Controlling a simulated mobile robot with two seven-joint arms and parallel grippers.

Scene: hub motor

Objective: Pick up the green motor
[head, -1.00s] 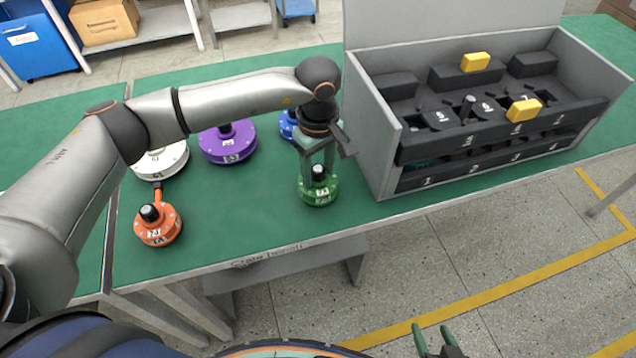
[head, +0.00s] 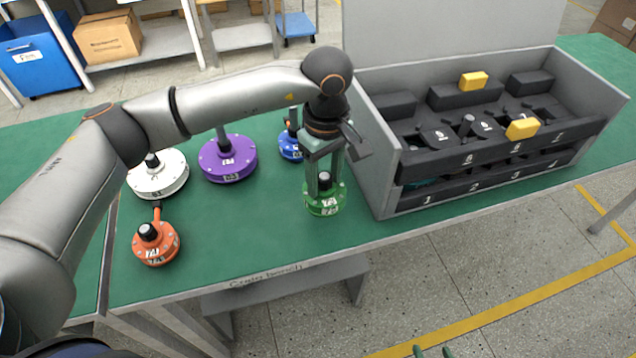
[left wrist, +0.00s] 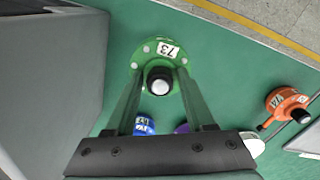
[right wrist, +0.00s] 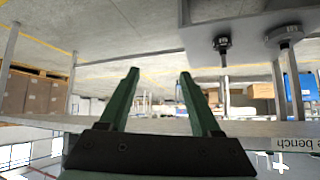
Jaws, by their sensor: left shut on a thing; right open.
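The green motor (head: 324,200) is a round flanged disc with a black-and-white shaft on top, near the front edge of the bench beside the grey crate. My left gripper (head: 324,178) points down and is shut on its upper part. In the left wrist view, the green motor (left wrist: 160,58) sits between the fingertips, its label 73 showing. Whether it touches the bench is hard to tell. My right gripper (head: 432,352) is low at the bottom edge of the head view, away from the bench. In the right wrist view its fingers (right wrist: 158,85) are apart and empty.
The grey crate (head: 380,150) with black foam slots and yellow blocks (head: 522,129) stands right of the green motor. Orange (head: 156,245), white (head: 160,175), purple (head: 227,160) and blue (head: 291,147) motors stand to the left. Bench between orange and green motors is clear.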

